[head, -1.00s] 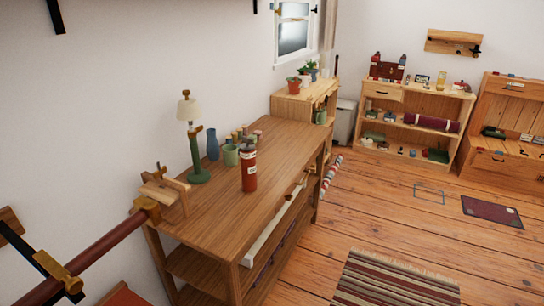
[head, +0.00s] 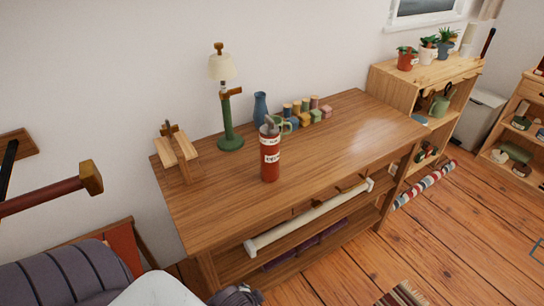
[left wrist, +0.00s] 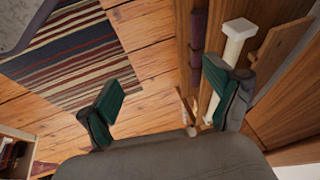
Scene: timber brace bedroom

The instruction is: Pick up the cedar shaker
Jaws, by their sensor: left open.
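The shaker (head: 270,158) is a red upright cylinder with a pale label and a greyish top. It stands on the wooden console table (head: 350,135), towards its front edge, in the head view. I cannot read the label clearly. My left gripper (head: 238,296) shows only in part at the bottom edge of the head view, in front of and below the table top, well apart from the shaker. In the left wrist view its two green-padded fingers (left wrist: 168,98) are spread, with nothing between them. The shaker does not show there. My right gripper is in neither view.
Behind the shaker stand a green mug (head: 283,126), a blue vase (head: 260,108) and several small coloured jars (head: 305,109). A green lamp (head: 227,118) and a wooden stand (head: 178,152) are to the left. The table's right side is clear. A pale roll (head: 310,218) lies below.

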